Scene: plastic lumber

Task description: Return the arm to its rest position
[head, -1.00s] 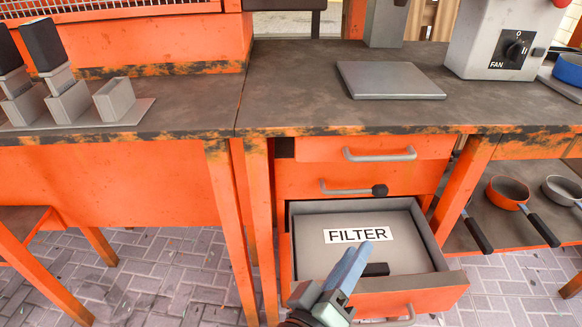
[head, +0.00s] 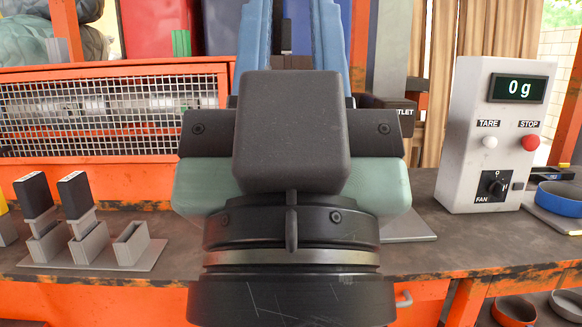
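My gripper (head: 290,35) fills the middle of the head view, raised in front of the camera above the workbench. Its two blue fingers stand apart and point up, running to the top edge of the picture. I see nothing held between them; their tips are at or past the edge. The black wrist and pale green gripper body hide the centre of the orange bench (head: 470,240). The open drawer is not in this view.
A grey scale and fan box (head: 470,150) reading 0 g stands at right, beside a blue-rimmed dish (head: 560,197). A grey rack (head: 110,258) with black-topped pieces is at left, before a meshed orange unit (head: 110,110). A grey plate (head: 405,228) is partly hidden.

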